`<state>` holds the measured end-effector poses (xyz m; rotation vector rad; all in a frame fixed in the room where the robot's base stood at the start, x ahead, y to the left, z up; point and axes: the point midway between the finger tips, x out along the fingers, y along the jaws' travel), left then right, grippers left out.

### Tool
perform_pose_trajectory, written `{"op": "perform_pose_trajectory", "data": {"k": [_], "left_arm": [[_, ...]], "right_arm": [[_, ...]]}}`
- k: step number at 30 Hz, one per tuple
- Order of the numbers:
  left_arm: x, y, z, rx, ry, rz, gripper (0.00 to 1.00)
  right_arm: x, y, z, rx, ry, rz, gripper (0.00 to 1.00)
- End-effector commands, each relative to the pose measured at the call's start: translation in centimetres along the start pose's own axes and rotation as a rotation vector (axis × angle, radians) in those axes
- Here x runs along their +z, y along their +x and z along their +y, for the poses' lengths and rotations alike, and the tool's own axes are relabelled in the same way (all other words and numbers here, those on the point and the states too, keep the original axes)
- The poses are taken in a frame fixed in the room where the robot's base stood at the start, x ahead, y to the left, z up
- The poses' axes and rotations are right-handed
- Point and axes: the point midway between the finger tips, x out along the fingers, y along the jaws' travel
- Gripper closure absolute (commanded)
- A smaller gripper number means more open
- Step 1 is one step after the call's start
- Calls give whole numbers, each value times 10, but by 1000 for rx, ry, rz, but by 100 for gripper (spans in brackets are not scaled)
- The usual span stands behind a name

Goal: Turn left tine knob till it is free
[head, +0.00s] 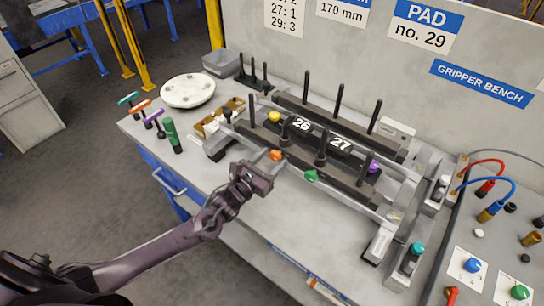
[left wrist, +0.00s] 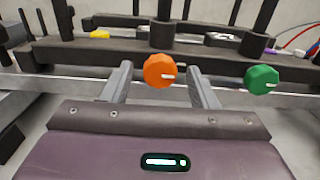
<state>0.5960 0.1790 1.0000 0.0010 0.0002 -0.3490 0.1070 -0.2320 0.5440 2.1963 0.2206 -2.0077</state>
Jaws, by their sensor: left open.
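An orange knob (head: 276,155) with a white mark sits on the near side of the gripper frame, left of a green knob (head: 311,176). A yellow knob (head: 274,116) and a purple knob (head: 373,166) are also on the frame. No label shows which is the left tine knob. My left gripper (head: 264,174) is open, just in front of the orange knob. In the left wrist view the orange knob (left wrist: 160,70) appears between the two open fingers (left wrist: 161,88), with gaps on both sides. The green knob (left wrist: 262,79) is to the right. My right gripper is out of view.
A hose panel (head: 500,235) is right. The near bench edge is clear.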

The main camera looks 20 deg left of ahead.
Motion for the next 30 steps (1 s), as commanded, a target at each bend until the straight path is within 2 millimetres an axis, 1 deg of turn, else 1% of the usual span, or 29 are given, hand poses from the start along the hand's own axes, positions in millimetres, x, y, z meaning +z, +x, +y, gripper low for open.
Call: {"op": "perform_pose_trajectory", "data": {"k": [3, 10, 11, 20, 21, 30], "left_arm": [[0, 6, 0, 0, -1, 0, 46], [0, 6, 0, 0, -1, 0, 46], [0, 6, 0, 0, -1, 0, 49], [0, 6, 0, 0, -1, 1, 88], [0, 6, 0, 0, -1, 1, 90], [-1, 6, 0, 1, -47, 1, 90]], "right_arm": [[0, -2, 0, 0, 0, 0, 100], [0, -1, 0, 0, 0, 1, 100], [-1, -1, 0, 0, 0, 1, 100], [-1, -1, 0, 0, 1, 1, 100], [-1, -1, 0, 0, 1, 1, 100], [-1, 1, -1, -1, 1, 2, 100]]}}
